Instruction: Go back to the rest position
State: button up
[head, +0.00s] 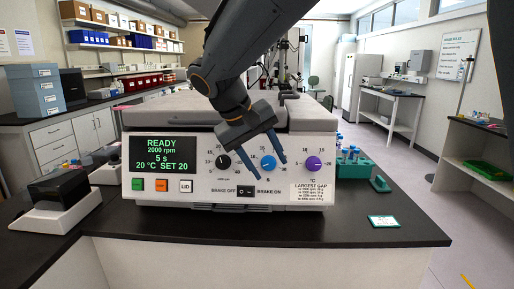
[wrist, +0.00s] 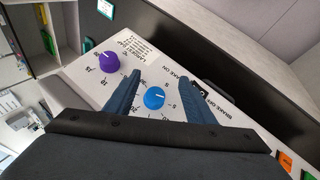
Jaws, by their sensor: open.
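My gripper (head: 263,157) is open in front of the white centrifuge (head: 160,198) on the dark bench. Its two blue fingers stand on either side of the blue knob (head: 268,162), and I cannot tell whether they touch it. In the wrist view the gripper (wrist: 155,85) is also open, with the blue knob (wrist: 154,97) between the fingers and apparently clear of both. The purple knob (head: 313,164) is to the right and the black knob (head: 223,162) to the left. The display (head: 162,154) reads READY, 2000 rpm, 5 s, 20 °C SET 20.
A brake switch (head: 246,191) sits below the knobs. A green tube rack (head: 352,168) and a small card (head: 383,222) are on the bench to the right. A black-topped device (head: 60,188) stands at the left. The bench front edge is mostly clear.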

jog(key=s+d+f+m+g+y, duration=0.3)
jog(key=s+d+f+y, duration=0.1)
jog(key=s+d+f, duration=1.4)
notch_tip(320, 180, down, 4)
jog(key=shift+s+r+y, duration=0.25)
jog(key=shift+s+y, duration=0.1)
jog(key=shift+y, duration=0.05)
